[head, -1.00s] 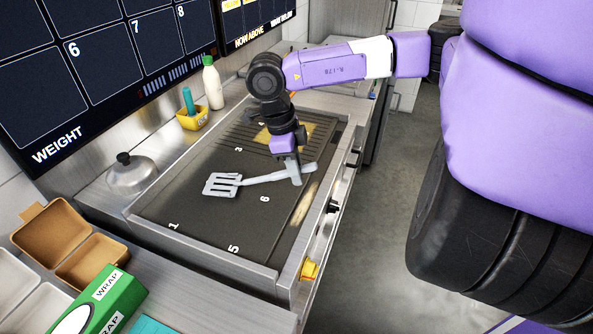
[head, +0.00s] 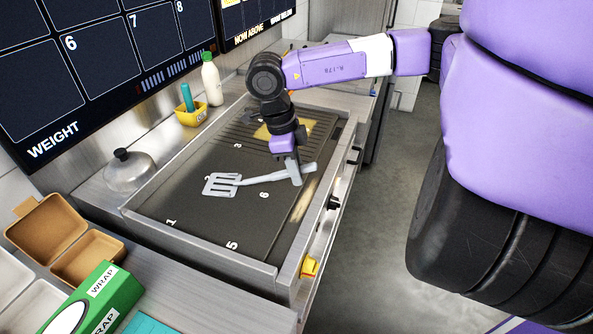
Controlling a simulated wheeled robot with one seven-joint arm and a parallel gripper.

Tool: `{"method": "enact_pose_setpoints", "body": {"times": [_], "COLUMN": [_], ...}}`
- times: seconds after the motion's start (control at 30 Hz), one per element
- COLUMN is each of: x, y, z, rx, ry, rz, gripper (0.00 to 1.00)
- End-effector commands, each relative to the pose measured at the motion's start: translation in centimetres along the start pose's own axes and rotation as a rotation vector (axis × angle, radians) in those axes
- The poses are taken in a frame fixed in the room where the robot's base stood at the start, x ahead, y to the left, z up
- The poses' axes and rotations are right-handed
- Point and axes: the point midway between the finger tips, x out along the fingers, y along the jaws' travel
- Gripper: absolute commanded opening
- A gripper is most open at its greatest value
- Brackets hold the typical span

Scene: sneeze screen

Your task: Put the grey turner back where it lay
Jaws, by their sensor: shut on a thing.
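The grey turner (head: 223,185) has a slotted head and a long handle. It is over the dark griddle (head: 190,215), its head toward the left, near the middle of the plate. My gripper (head: 297,175) is shut on the turner near the right end of its handle, close to the griddle's front edge. I cannot tell whether the turner touches the plate or is held a little above it. The fingertips are small and partly merge with the handle.
A yellow slab (head: 284,129) lies on the ribbed rear part of the griddle. A metal dome (head: 129,170), a yellow caddy (head: 191,114) and a white bottle (head: 212,82) stand along the wall side. An open brown box (head: 90,258) and a green wrap box (head: 95,300) are at the lower left.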

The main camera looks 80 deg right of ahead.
Motion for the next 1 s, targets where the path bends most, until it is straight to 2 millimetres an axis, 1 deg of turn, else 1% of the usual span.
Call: {"method": "enact_pose_setpoints", "body": {"times": [0.17, 0.2, 0.3, 0.57, 0.67, 0.77, 1.0], "x": [0.1, 0.1, 0.1, 0.1, -0.2, -1.3, -5.2], "y": [0.0, 0.0, 0.0, 0.0, 0.0, -0.1, -0.1], "z": [0.0, 0.0, 0.0, 0.0, 0.0, 0.1, 0.1], "rx": [0.0, 0.0, 0.0, 0.0, 0.0, 0.0, 0.0], "ry": [-0.001, -0.001, -0.001, 0.0, 0.0, -0.001, -0.001], "rz": [0.0, 0.0, 0.0, 0.001, -0.001, -0.002, -0.004], "gripper": [0.0, 0.28, 0.45, 0.45, 0.45, 0.45, 0.45]}}
